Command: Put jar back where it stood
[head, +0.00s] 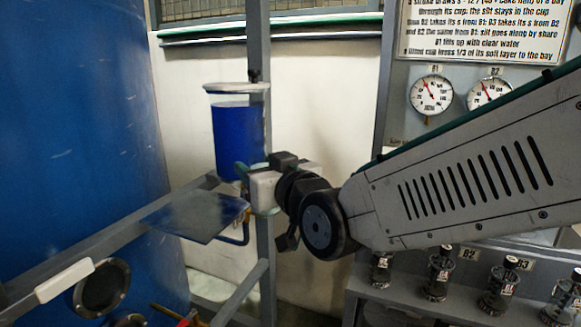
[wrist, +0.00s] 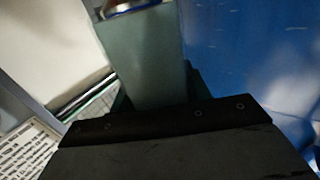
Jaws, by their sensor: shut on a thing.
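My gripper (head: 250,190) is in the middle of the head view, just below the blue-filled cylinder and above the right end of a dark flat plate. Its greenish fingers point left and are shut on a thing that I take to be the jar. In the head view the fingers mostly hide it. In the wrist view only a small piece of the jar (wrist: 136,8), with a pale rim and some blue, shows at the top edge past the greenish finger (wrist: 148,62). Its contents and tilt cannot be told.
A clear cylinder of blue liquid (head: 238,140) stands by a grey post (head: 259,60). The dark plate (head: 195,214) juts out below. A big blue tank (head: 70,110) fills the left. Several small glass jars (head: 438,272) stand on a grey shelf at lower right, below gauges (head: 431,94).

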